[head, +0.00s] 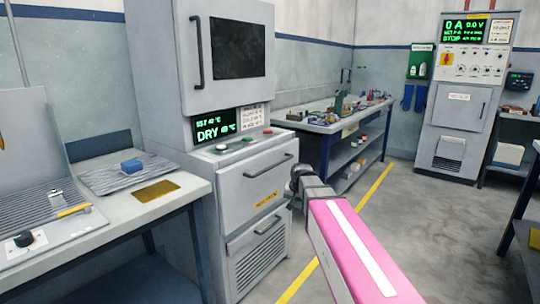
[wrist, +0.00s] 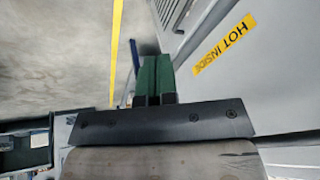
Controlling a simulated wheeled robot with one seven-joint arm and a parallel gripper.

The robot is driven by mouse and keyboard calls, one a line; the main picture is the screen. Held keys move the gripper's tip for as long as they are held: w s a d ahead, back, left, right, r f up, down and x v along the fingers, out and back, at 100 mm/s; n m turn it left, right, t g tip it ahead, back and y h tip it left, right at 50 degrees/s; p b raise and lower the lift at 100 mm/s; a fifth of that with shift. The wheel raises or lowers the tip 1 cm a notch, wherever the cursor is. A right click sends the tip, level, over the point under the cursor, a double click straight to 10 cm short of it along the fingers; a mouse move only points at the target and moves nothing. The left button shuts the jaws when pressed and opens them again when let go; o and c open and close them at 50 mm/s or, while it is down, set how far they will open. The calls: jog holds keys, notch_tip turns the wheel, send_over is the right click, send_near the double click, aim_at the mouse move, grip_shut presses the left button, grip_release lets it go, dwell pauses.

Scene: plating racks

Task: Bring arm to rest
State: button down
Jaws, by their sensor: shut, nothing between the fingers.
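My gripper (wrist: 156,68) shows in the wrist view, with two green fingers pressed together, shut and empty. In the head view my pink arm (head: 355,255) reaches from the bottom right toward the drying cabinet (head: 185,120). The arm's dark far end stands just right of the cabinet's drawer front, and the fingers cannot be made out there. In the wrist view the cabinet's yellow "HOT INSIDE" label (wrist: 224,44) is close, right of the fingers. I cannot tell whether the arm touches the cabinet.
A left bench (head: 110,225) holds a ridged tray (head: 105,178) with a blue block (head: 131,166) and a gold plate (head: 156,191). A cluttered back bench (head: 325,127) and a rectifier cabinet (head: 462,110) stand behind. Floor with a yellow line (head: 372,187) lies open on the right.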

jog(key=s+d+f+n+g, duration=0.1)
jog(key=s+d+f, duration=0.3)
jog(key=s+f, duration=0.4)
jog(key=s+d+f+g+h, duration=0.1)
jog(key=s+d+f+g, duration=0.2)
jog(key=s+d+f, duration=0.2)
jog(key=s+f, duration=0.3)
jog(key=s, duration=0.4)
jog(key=shift+f+n+h, duration=0.15)
jog(key=shift+n+h, duration=0.15)
jog(key=shift+n, duration=0.1)
